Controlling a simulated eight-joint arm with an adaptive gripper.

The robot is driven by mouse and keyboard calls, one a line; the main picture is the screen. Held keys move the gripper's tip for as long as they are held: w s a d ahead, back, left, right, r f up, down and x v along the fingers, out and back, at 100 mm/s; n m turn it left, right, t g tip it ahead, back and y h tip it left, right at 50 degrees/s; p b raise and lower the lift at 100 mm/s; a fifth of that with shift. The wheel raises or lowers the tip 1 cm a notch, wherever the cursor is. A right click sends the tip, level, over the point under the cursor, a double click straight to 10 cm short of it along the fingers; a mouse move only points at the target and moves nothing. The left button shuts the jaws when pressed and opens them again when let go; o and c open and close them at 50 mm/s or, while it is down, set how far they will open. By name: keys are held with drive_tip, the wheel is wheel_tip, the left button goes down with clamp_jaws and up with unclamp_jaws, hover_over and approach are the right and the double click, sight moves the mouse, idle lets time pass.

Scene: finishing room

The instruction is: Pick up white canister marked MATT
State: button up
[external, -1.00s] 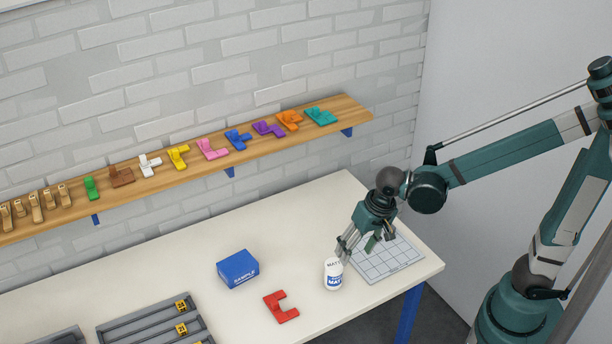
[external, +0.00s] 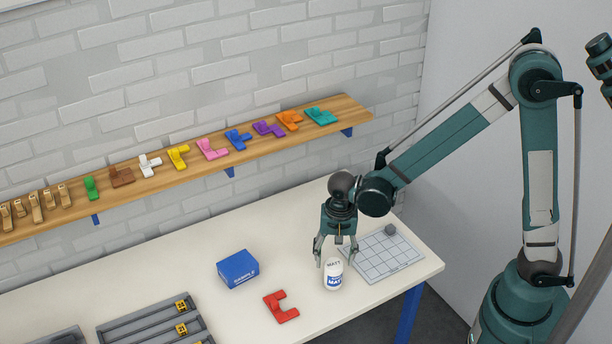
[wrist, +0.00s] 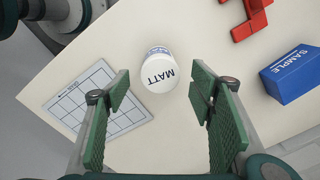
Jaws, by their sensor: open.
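The white canister marked MATT (external: 333,275) stands upright on the white table, with a blue band around its side. In the wrist view its white lid with MATT (wrist: 159,74) shows at the top middle, beyond the fingertips and between their lines. My gripper (external: 335,255) is open and empty, pointing down just above and behind the canister in the external view. In the wrist view my gripper (wrist: 160,100) has its two green finger pads spread wide apart. I cannot tell the exact height gap between the fingertips and the lid.
A red block piece (external: 281,307) and a blue SAMPLE box (external: 238,268) are to the left. A wall shelf (external: 215,160) holds coloured pieces.

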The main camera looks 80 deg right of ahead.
sight(333, 264)
drive_tip(key=shift+w+d+f+m, duration=0.15)
drive_tip(key=shift+w+f+m, duration=0.2)
drive_tip(key=shift+f, duration=0.3)
drive_tip(key=shift+f, duration=0.1)
drive_tip(key=shift+s+f, duration=0.1)
drive_tip(key=shift+f, duration=1.1)
drive_tip(key=shift+f, duration=0.1)
drive_tip(key=shift+s+f+b, duration=0.1)
drive_tip(key=shift+f+b, duration=0.2)
drive_tip(key=shift+f, duration=2.2)
drive_tip(key=shift+c, duration=0.2)
drive_tip(key=c, duration=1.1)
